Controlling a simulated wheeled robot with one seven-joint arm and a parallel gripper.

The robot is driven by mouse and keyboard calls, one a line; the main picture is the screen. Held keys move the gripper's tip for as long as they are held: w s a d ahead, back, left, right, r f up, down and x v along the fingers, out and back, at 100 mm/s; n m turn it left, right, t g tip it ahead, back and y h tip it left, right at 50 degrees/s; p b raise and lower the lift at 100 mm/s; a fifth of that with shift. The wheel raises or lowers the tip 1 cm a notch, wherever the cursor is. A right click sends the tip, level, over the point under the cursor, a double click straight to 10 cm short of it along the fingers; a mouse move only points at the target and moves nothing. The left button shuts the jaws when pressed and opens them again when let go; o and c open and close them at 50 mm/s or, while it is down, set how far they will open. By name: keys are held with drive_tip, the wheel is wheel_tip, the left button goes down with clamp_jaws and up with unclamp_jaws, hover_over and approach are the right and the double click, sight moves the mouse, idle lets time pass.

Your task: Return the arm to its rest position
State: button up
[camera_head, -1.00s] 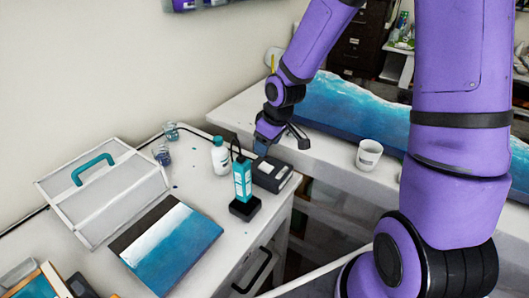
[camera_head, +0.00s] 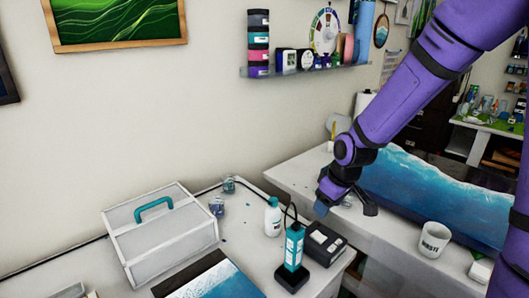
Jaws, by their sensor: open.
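My gripper (camera_head: 345,203) hangs at the end of my purple arm (camera_head: 405,97), in the right half of the head view. It is open, its fingers spread, and I see nothing between them. It is above the gap between the two work surfaces, close to the black box-shaped device (camera_head: 324,243). I cannot tell the exact height of the fingertips over the surfaces.
A teal upright tool (camera_head: 294,247) in a black stand and a white bottle (camera_head: 273,217) are left of the device. A white case (camera_head: 161,243) with a teal handle stands further left. A white cup (camera_head: 434,239) and a blue wave panel (camera_head: 440,195) are on the right. A shelf (camera_head: 305,70) holds items above.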

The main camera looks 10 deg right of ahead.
drive_tip(key=s+d+r+m+t, duration=0.1)
drive_tip(key=s+d+r+m, duration=0.1)
drive_tip(key=s+r, duration=0.9)
drive_tip(key=s+d+r+m+t+h, duration=0.1)
drive_tip(key=s+r+m, duration=0.3)
drive_tip(key=s+r, duration=0.8)
drive_tip(key=shift+d+m+t+h, duration=0.3)
drive_tip(key=shift+d, duration=0.5)
